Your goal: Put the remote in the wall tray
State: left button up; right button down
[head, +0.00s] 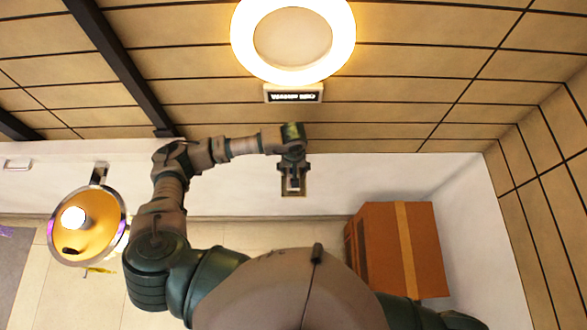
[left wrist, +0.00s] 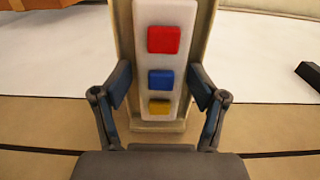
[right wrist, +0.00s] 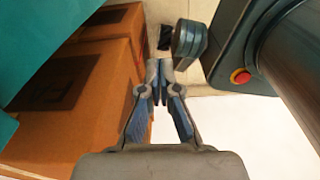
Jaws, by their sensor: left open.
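The white remote with red, blue and yellow buttons (left wrist: 163,60) lies lengthwise inside the tan wall tray (left wrist: 203,45) in the left wrist view. The tray's side walls show on both sides of it. In the head view the tray (head: 293,194) is on the white wall, mostly covered by my left gripper (head: 293,183). My left gripper (left wrist: 162,88) is open, with one finger on each side of the tray and remote. Whether the fingers touch either one is unclear. My right gripper (right wrist: 160,78) has its fingertips together and nothing visible between them.
A cardboard box (head: 420,250) stands on the floor at the right, close beside my right gripper. A glowing ring light (head: 293,38) and a small sign (head: 293,93) are above the tray. A dark beam (head: 120,65) crosses the panels.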

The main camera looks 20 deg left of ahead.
pick_arm(q)
jog(key=shift+r, duration=0.1)
notch_tip(320, 180, up, 12)
jog(key=b, duration=0.2)
dwell(0.4)
jog(key=shift+s, duration=0.1)
dwell(0.4)
